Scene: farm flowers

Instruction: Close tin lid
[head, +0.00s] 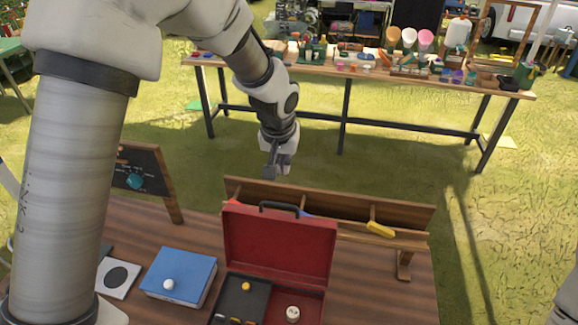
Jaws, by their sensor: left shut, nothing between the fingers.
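A red tin (292,250) stands at the front middle of the brown wooden table, its lid (278,240) raised upright at the back, with a dark handle on its top edge. Inside it are a dark tray (241,300) with small yellow pieces and, beside that, a small round whitish item (292,313). My left gripper (277,172) is shut and empty. It points down and shows above the lid in the picture, near the wooden rack; its exact distance from the lid is hard to tell. My right gripper is not in view.
A blue box (180,273) with a white knob stands left of the tin, beside a white card with a dark disc (118,277). A wooden rack (400,212) with a yellow-handled tool (380,230) runs behind the lid. A chalkboard (140,178) stands at left. The table is bare right of the tin.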

